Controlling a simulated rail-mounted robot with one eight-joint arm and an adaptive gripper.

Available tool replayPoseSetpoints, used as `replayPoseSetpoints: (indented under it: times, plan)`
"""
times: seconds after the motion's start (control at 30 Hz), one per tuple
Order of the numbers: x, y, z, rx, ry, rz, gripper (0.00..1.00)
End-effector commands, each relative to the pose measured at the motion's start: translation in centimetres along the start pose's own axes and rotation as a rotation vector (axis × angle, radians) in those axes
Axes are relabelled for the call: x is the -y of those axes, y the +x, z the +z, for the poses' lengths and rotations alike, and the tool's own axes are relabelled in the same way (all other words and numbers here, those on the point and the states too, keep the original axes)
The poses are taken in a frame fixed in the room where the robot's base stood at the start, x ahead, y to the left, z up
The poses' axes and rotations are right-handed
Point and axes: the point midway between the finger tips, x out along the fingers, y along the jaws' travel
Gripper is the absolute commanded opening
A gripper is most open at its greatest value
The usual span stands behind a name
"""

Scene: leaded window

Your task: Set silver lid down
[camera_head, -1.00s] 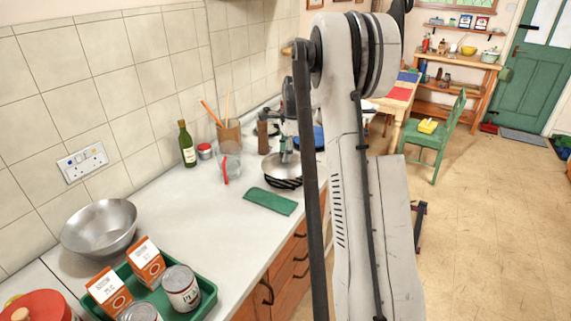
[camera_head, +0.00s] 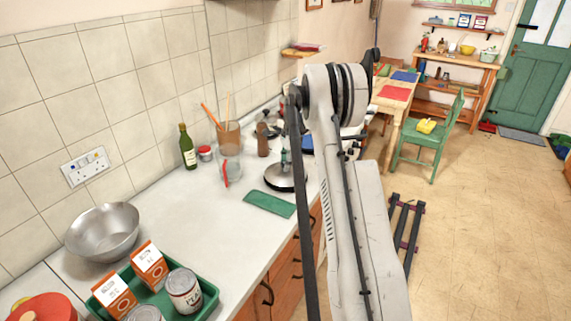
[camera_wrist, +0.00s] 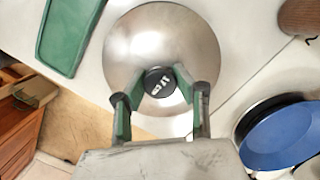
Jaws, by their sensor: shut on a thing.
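The silver lid (camera_wrist: 135,35) is a round, shiny disc with a black knob (camera_wrist: 158,82) in its middle. My gripper (camera_wrist: 159,78) has its green-padded fingers closed on the two sides of this knob. In the head view the lid (camera_head: 278,177) lies level at the counter's right edge, with a dark rim beneath it. My gripper (camera_head: 285,157) shows small above it, partly hidden by my arm. I cannot tell whether the lid touches what is under it.
A green cloth-like item (camera_head: 269,204) lies just in front of the lid on the white counter (camera_head: 195,225). A blue dish (camera_wrist: 280,135) is at lower right in the wrist view. A wooden object (camera_wrist: 300,17) stands near. A bottle (camera_head: 187,147), bowl (camera_head: 103,232) and green tray (camera_head: 207,300) are further left.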

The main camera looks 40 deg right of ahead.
Motion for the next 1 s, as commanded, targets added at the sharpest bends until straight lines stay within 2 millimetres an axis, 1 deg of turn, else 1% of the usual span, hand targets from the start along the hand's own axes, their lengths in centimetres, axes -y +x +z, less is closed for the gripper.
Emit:
replayPoseSetpoints:
  times: [0.4, 0.43, 0.57, 0.87, 1.0]
  plan:
    - [0.0, 0.7, -0.1, 0.0, 0.0, 0.0, 0.0]
    - [0.0, 0.7, -0.1, 0.0, 0.0, 0.0, 0.28]
    - [0.0, 0.6, -0.1, 0.0, 0.0, 0.0, 0.46]
    - [0.0, 0.5, -0.1, 0.0, 0.0, 0.0, 0.46]
    - [0.0, -0.4, 0.0, 0.0, 0.0, 0.0, 0.46]
